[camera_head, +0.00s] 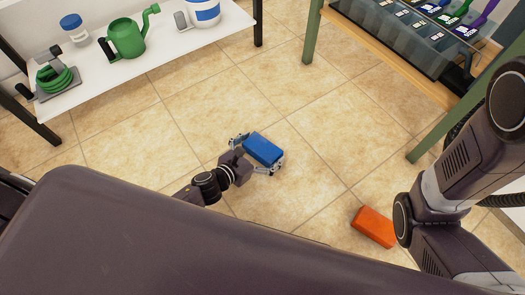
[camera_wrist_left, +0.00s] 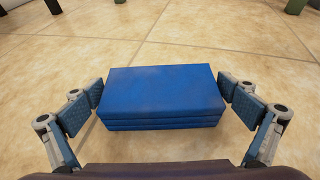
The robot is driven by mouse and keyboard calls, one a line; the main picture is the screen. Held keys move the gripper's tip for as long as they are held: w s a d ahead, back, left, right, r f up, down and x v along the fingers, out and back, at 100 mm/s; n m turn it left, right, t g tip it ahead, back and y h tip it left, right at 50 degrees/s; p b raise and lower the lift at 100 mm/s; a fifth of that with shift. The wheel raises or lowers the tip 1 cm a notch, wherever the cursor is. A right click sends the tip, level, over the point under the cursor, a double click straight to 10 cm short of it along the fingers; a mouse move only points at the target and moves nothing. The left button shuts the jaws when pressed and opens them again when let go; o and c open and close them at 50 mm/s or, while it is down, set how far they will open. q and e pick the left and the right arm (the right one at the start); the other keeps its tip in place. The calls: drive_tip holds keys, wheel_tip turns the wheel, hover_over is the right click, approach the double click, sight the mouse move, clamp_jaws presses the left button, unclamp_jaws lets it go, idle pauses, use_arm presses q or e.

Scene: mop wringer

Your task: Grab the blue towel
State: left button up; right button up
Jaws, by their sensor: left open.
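The blue towel (camera_head: 263,149) is a folded, layered block on the tiled floor. It also shows in the left wrist view (camera_wrist_left: 160,92), between the two fingers. My left gripper (camera_head: 258,155) is open around the towel, one finger at each short end. In the left wrist view, the left gripper (camera_wrist_left: 163,103) has a finger pad close to each end of the towel, with small gaps seeming to remain. My right gripper is not in view.
An orange block (camera_head: 374,227) lies on the floor to the right. A white shelf (camera_head: 150,62) at upper left holds a green watering can (camera_head: 127,38) and a coiled green hose (camera_head: 55,79). A green-legged table (camera_head: 420,85) stands at upper right. The floor around the towel is clear.

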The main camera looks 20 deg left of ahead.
use_arm(q)
drive_tip(key=c, duration=0.9)
drive_tip(key=shift+r, duration=0.1)
